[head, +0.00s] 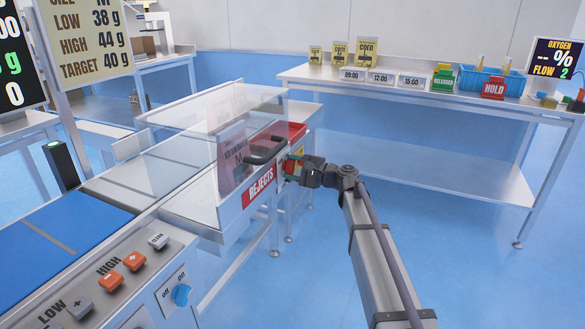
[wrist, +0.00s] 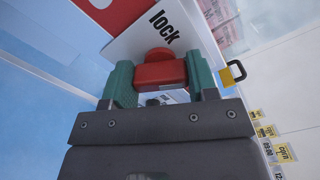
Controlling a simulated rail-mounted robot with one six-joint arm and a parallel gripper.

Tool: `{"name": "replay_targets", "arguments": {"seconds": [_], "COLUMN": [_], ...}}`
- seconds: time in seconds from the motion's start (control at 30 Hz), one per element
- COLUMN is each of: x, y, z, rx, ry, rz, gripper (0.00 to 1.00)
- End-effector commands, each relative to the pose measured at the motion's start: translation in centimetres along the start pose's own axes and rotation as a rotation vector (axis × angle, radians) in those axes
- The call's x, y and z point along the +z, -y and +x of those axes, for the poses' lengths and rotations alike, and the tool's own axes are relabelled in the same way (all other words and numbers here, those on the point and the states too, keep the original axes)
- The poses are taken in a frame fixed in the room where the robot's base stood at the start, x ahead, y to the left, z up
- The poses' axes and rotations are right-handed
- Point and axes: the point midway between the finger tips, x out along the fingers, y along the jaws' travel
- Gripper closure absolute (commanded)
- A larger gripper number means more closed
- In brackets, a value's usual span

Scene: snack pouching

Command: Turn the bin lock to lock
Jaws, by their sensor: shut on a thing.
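The bin lock is a red knob (wrist: 160,72) on a white plate (wrist: 125,45) in the wrist view. The word "lock" is printed above it. My gripper (wrist: 162,80) is shut on the knob, with one green finger on each side. The plate's lower part is mostly hidden, so I cannot tell the knob's exact setting. In the head view my gripper (head: 295,166) is at the right end of the rejects bin's front, beside the red "REJECTS" label (head: 260,188). The bin has a clear cover and a black handle (head: 266,152).
A snack pouch (head: 235,158) shows behind the clear cover. The conveyor with a blue belt (head: 50,250) and a button panel (head: 115,285) stands left. A steel table (head: 400,85) with pouches, signs and a blue crate (head: 490,80) stands behind. The floor right of the bin is clear.

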Motion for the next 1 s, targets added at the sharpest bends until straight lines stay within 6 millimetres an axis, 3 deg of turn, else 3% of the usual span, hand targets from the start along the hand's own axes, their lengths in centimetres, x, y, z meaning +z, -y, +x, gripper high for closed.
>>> {"name": "replay_targets", "arguments": {"seconds": [1.0], "x": [-0.10], "y": [-0.25], "z": [-0.03], "rx": [0.001], "ry": [0.000], "rz": [-0.954], "gripper": [0.71]}}
